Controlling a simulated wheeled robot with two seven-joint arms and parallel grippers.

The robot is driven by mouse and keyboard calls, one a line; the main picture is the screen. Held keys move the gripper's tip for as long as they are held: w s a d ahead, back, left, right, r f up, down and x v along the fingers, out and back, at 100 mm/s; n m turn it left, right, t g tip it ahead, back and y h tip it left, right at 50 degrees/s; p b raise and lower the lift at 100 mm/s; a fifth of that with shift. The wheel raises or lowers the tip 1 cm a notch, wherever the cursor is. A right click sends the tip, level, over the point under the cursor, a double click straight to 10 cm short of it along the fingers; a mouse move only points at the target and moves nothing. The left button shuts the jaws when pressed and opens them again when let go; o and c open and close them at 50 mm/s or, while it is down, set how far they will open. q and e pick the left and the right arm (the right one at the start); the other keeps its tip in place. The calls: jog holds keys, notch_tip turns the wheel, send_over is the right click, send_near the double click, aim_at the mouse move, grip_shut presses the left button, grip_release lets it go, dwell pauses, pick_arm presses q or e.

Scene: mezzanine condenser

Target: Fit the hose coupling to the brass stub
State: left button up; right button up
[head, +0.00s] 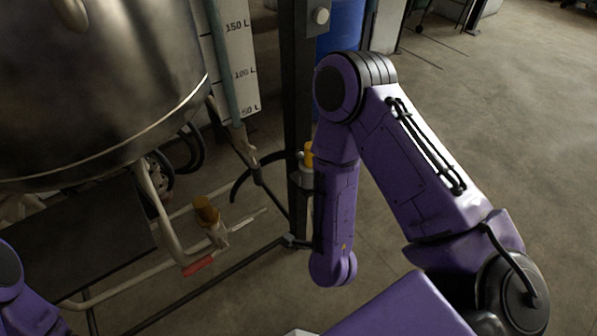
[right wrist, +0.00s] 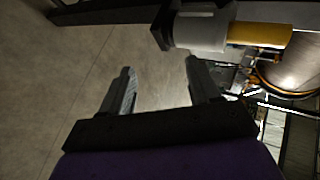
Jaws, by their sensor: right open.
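The brass stub (head: 206,210) stands upright on a pale pipe at lower centre-left in the head view, above a red valve handle (head: 198,266). What looks like the hose coupling, a grey body with a yellow end (head: 308,155), sits at the dark post, partly hidden by my right arm. In the right wrist view, the grey and yellow coupling (right wrist: 200,33) lies across the top right, just beyond the right-hand fingertip. My right gripper (right wrist: 160,78) is open and empty, with floor between its fingers; my arm hides it in the head view. My left gripper is out of view.
A large steel vessel (head: 100,80) fills the upper left. The dark post (head: 298,100) stands beside my right arm, with a black hose (head: 245,175) curving from it. A level scale (head: 238,60) and a blue drum (head: 340,30) stand behind. The floor at right is open.

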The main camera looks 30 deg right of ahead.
aim_at(309, 159)
jog(key=w+a+r+m+t+h+b, duration=0.1)
jog(key=w+r+m+t+h+b, duration=0.15)
jog(key=m, duration=0.75)
jog(key=w+a+r+m+t+h+b, duration=0.1)
jog(key=w+r+m+h+b, duration=0.25)
jog(key=m, duration=0.75)
jog(key=shift+m+g, duration=0.25)
jog(key=shift+m, duration=0.05)
jog(key=x, duration=0.3)
jog(key=r+p+x, duration=0.1)
jog(key=x, duration=0.2)
jog(key=d+r+p+x, duration=0.1)
jog(key=x, duration=0.2)
jog(key=shift+d, duration=0.2)
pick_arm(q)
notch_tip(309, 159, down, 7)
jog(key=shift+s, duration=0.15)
pick_arm(e)
jog(key=shift+r, duration=0.1)
grip_shut()
